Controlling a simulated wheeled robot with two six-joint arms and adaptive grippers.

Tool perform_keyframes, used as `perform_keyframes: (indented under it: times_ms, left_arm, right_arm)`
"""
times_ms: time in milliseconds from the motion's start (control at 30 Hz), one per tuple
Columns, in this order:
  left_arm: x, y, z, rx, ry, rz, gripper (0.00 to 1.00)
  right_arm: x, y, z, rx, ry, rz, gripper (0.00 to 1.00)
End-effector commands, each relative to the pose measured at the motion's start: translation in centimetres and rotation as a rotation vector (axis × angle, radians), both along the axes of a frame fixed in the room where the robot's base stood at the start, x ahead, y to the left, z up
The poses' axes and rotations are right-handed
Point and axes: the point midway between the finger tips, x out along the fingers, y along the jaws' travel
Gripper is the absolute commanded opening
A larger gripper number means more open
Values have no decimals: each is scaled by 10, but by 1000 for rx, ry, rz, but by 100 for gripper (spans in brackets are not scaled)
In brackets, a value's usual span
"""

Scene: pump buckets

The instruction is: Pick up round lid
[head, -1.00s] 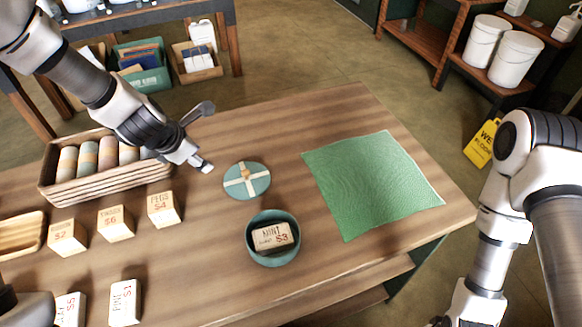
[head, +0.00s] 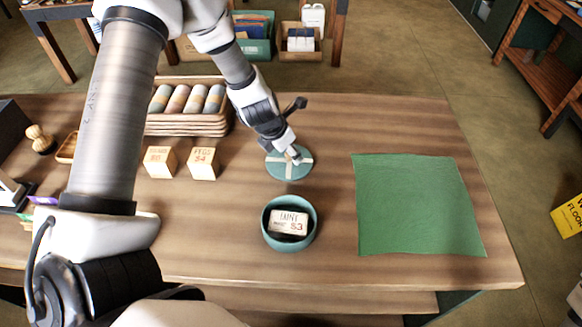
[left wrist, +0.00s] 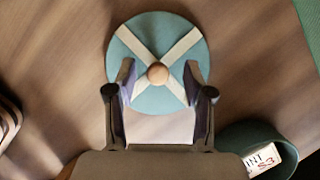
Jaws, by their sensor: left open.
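The round lid (head: 280,168) lies flat on the table. It is teal with a pale cross and a small round wooden knob, which shows clearly in the left wrist view (left wrist: 157,74). My left gripper (head: 294,156) is above the lid and partly covers it in the head view. In the left wrist view its open fingers (left wrist: 158,82) are on either side of the knob, with gaps on both sides. I cannot tell the exact height of the fingertips above the lid. My right gripper is not in view.
A teal round bowl (head: 271,238) holding a mint block (head: 289,222) stands in front of the lid. A green cloth (head: 415,205) lies to the right. A wooden tray with rolls (head: 180,127) and priced blocks (head: 203,163) stand to the left. Table between lid and cloth is clear.

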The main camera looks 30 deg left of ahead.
Motion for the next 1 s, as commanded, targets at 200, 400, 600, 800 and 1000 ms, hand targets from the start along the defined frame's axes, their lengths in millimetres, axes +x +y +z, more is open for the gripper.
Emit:
perform_keyframes:
  times_ms: [200,400,600,800,1000]
  left_arm:
    - [6,-1,-13,0,-2,1,52]
    - [6,-1,-13,0,-1,1,20]
    - [6,-1,-13,1,-1,0,0]
    - [6,-1,-11,0,-1,0,0]
    - [6,-1,26,-1,-2,2,0]
  right_arm:
    - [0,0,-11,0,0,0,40]
    - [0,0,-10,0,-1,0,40]
    - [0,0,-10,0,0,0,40]
    - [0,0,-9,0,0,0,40]
    - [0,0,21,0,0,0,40]
